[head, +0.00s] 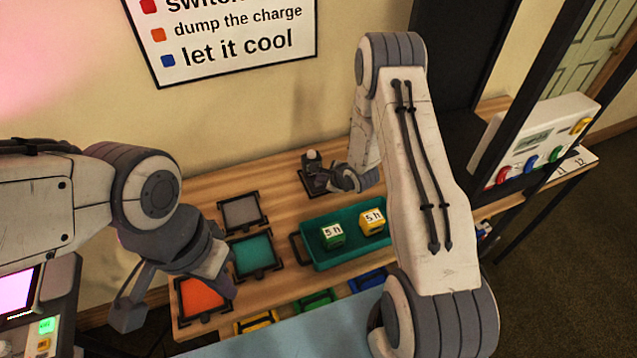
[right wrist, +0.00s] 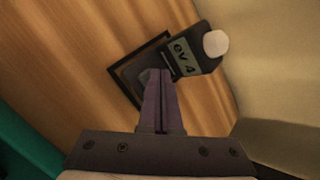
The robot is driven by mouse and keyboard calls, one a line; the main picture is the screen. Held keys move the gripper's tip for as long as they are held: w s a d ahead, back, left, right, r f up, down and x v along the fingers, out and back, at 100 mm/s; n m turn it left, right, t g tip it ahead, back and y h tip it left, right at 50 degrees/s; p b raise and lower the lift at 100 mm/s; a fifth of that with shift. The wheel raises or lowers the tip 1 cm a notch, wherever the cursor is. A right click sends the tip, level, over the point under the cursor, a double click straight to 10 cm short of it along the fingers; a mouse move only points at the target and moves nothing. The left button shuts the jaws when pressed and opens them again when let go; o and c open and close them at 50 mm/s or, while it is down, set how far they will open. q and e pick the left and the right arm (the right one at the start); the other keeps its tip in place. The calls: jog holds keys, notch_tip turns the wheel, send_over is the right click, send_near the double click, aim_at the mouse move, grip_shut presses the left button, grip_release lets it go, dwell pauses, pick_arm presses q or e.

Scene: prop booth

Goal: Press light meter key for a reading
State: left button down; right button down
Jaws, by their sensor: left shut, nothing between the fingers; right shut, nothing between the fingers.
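The light meter (head: 313,173) is a small dark device with a white dome, at the back of the wooden table. In the right wrist view the light meter (right wrist: 205,52) shows a display (right wrist: 184,57) reading "ev 4". My right gripper (head: 338,180) is shut and empty, right at the meter. In the right wrist view its fingertips (right wrist: 157,76) overlap the meter's near end and hide the key area; I cannot tell if they touch it. My left gripper (head: 227,288) is shut and empty, over the orange pad at the table's left.
A teal tray (head: 312,258) holds a green block (head: 332,235) and a yellow block (head: 372,221). Grey (head: 242,211), teal (head: 254,254) and orange (head: 196,298) framed pads lie left of it. A white box with coloured keys (head: 540,140) stands at right.

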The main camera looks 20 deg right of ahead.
aim_at(321, 187)
jog(key=shift+f, duration=0.45)
dwell(0.4)
jog(key=shift+r, duration=0.1)
jog(key=shift+r+p, duration=0.6)
jog(key=shift+r, duration=0.15)
notch_tip(321, 187, up, 5)
jog(key=p, duration=0.4)
jog(key=shift+p, duration=0.3)
dwell(0.6)
